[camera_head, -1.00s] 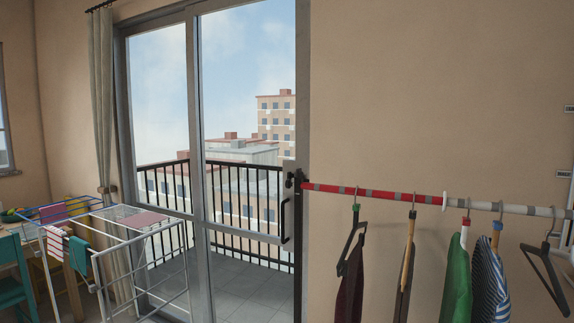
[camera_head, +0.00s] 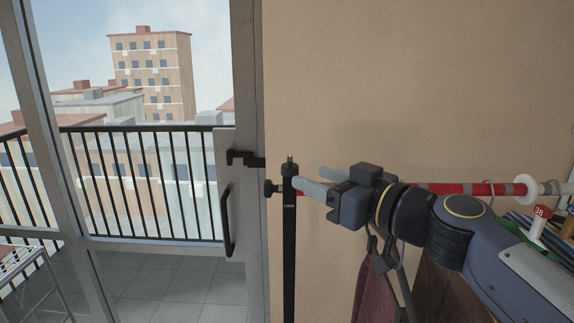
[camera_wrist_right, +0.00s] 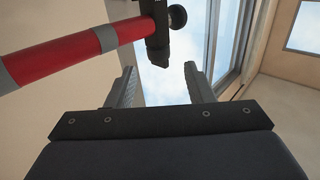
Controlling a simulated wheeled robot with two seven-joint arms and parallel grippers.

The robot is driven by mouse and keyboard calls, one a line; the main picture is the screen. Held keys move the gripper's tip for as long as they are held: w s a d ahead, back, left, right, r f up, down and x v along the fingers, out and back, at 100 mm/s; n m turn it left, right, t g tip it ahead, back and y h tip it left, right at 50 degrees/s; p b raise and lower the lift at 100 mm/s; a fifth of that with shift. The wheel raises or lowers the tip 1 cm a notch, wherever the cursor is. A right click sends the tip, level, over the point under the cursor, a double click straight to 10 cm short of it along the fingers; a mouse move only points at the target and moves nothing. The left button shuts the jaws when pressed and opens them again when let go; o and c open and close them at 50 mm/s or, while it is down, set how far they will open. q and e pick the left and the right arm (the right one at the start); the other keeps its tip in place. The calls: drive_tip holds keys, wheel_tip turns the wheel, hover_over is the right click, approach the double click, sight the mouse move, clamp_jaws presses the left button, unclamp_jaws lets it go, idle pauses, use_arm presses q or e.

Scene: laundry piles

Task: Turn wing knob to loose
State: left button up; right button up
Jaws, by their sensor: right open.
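The wing knob (camera_head: 270,188) is a small black knob on the left side of a black upright post (camera_head: 289,245). In the right wrist view the knob (camera_wrist_right: 177,17) shows dark and rounded near the top edge, beside the post's end (camera_wrist_right: 157,45). My right gripper (camera_head: 311,180) is open, its grey fingers pointing left toward the post from its right side. My left gripper is not in view.
A red and grey rail (camera_head: 452,188) runs right from the post behind my right gripper, with a white disc (camera_head: 524,188) on it. Hanging clothes (camera_head: 375,285) are below my arm. A glass balcony door with a black handle (camera_head: 227,220) stands left of the post.

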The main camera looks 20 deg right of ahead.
sight(296, 168)
drive_tip(key=shift+w+a+r, duration=0.1)
drive_tip(key=shift+w+r, duration=0.25)
drive_tip(key=shift+w, duration=0.3)
drive_tip(key=p+x, duration=0.1)
drive_tip(key=x, duration=0.5)
drive_tip(key=shift+f, duration=0.1)
drive_tip(key=shift+c, duration=0.3)
drive_tip(key=c, duration=0.9)
